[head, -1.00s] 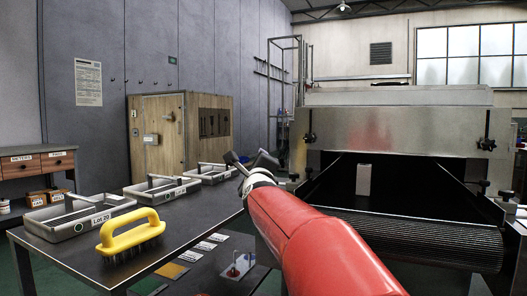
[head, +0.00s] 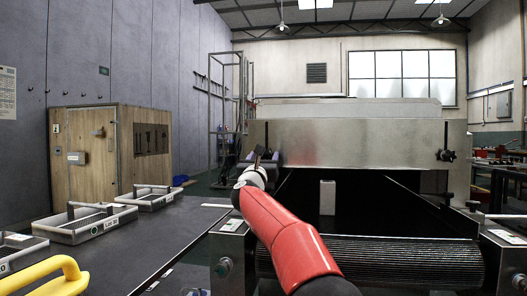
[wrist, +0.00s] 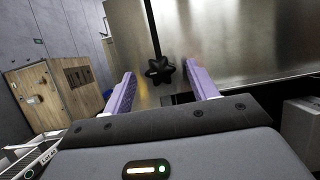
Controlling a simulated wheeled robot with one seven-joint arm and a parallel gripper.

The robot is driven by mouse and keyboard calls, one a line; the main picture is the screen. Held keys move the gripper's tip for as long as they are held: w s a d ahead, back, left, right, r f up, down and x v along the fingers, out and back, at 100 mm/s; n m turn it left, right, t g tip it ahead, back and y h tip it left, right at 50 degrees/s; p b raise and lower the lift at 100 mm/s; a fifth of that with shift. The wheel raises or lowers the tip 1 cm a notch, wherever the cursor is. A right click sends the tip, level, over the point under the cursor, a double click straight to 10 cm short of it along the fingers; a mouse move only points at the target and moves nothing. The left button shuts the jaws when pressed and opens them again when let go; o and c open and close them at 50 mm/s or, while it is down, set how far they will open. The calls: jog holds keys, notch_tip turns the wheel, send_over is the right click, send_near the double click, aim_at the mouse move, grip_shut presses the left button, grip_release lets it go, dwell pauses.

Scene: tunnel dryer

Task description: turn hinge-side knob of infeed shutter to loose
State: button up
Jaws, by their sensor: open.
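The infeed shutter (head: 360,140) is a broad brushed-metal plate across the dryer's mouth. A black star-shaped knob (wrist: 160,71) on its left slot shows in the wrist view, between and beyond my fingertips. My gripper (head: 262,157) is open, with pale purple fingers, in front of the shutter's left end. In the head view it hides most of the left knob. A second black knob (head: 446,155) sits at the shutter's right end. The frames do not show which end is hinged. In the wrist view my gripper (wrist: 160,74) holds nothing.
The ribbed infeed belt (head: 420,262) and a pale block (head: 327,197) lie below the shutter, between dark side guides. A dark table (head: 120,240) with metal trays (head: 85,226) and a yellow-handled brush (head: 45,277) stands at left. A wooden cabinet (head: 88,155) stands behind.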

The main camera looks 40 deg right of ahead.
jog(key=shift+p+x, duration=0.3)
jog(key=shift+x, duration=0.7)
jog(key=shift+c, duration=0.2)
jog(key=c, duration=0.9)
